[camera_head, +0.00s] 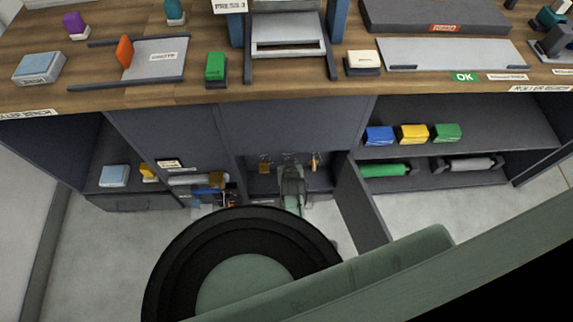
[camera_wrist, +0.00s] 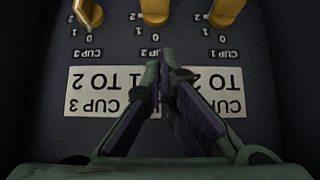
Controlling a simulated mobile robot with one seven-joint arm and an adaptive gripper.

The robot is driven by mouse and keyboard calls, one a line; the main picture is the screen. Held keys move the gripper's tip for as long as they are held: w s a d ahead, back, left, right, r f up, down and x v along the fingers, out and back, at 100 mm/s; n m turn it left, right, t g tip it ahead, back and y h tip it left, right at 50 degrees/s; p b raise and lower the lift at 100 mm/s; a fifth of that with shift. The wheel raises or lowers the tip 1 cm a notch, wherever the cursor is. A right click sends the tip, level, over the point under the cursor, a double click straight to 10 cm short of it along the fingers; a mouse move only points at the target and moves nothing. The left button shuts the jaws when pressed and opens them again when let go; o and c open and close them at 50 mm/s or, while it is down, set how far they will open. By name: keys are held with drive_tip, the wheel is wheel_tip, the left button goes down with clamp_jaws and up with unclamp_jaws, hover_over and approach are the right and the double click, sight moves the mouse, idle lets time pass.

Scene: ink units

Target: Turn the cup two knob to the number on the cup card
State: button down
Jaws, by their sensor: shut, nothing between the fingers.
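Three brass knobs on a dark panel show upside down at the top of the wrist view. The cup two knob (camera_wrist: 155,12) is in the middle, between the cup three knob (camera_wrist: 88,12) and the cup one knob (camera_wrist: 225,12). Their upper parts are cut off, and I cannot tell which number cup two's knob points at. A white cup card (camera_wrist: 85,92) lies on the panel, its upside-down print partly covered by my fingers; "CUP 3" and "TO 2" are readable. My gripper (camera_wrist: 165,55) is shut and empty, its tips just short of the cup two knob. It also shows in the head view (camera_head: 290,168).
The knobs are inside a low cabinet bay with an open door (camera_head: 362,205) on its right. Shelves to the right hold blue, yellow and green blocks (camera_head: 413,133) and a green roller (camera_head: 386,170). The wooden worktop (camera_head: 200,98) is above.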

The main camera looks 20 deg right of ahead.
drive_tip(key=b+x, duration=0.6)
drive_tip(key=x, duration=0.1)
drive_tip(key=shift+s+a+f, duration=0.1)
drive_tip(key=shift+f, duration=0.1)
wheel_tip(320, 180, down, 2)
drive_tip(key=shift+f+b, duration=0.1)
drive_tip(key=shift+b, duration=0.9)
drive_tip(key=shift+f+b, duration=0.45)
drive_tip(key=shift+f, duration=0.1)
